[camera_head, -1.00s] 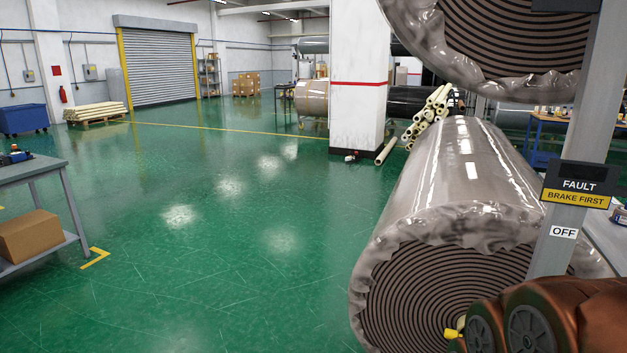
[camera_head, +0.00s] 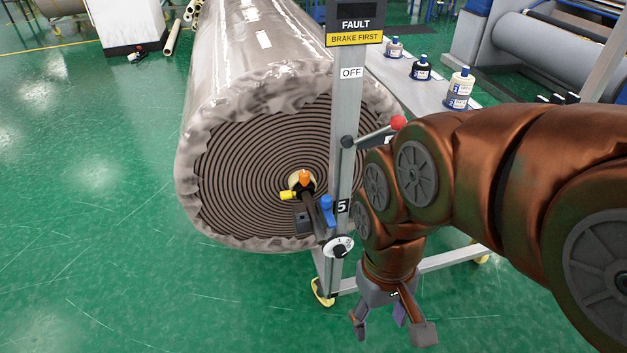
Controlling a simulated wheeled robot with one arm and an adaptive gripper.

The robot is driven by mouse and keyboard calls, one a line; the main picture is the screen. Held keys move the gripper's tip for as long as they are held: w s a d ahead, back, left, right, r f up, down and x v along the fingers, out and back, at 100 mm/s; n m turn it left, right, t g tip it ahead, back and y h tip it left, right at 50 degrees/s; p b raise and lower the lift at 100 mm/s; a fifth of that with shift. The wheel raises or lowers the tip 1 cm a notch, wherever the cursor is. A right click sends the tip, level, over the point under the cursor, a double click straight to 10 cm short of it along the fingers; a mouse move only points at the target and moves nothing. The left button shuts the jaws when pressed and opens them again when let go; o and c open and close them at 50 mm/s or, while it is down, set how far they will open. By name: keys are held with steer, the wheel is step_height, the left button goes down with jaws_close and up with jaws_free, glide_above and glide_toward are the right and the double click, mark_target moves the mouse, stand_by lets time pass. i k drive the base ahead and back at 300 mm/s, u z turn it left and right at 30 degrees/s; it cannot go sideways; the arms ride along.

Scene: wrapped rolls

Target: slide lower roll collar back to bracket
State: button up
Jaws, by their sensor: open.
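The lower roll (camera_head: 250,165), wrapped in clear crinkled film, shows its spiral end face left of a grey upright post (camera_head: 343,130). At its core is a pale ring with an orange piece (camera_head: 305,177) and a yellow knob (camera_head: 287,195). A dark shaft with a dark block (camera_head: 303,222) runs from the core toward the post, beside a blue handle (camera_head: 326,209). I cannot tell which of these parts is the collar and which the bracket. My gripper (camera_head: 391,328) is open and empty, pointing down, below and right of the core, apart from it.
The post carries a "FAULT / BRAKE FIRST" sign (camera_head: 355,32), an "OFF" label (camera_head: 351,72), a red-knobbed lever (camera_head: 397,123) and a dial (camera_head: 338,247). Several bottles (camera_head: 460,88) stand on a grey ledge behind. The stand has yellow-wheeled feet (camera_head: 323,291). Green floor is clear at left.

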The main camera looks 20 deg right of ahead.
mark_target(285, 195)
steer(key=u, duration=0.9)
steer(key=i, duration=0.4)
steer(key=u, duration=1.2)
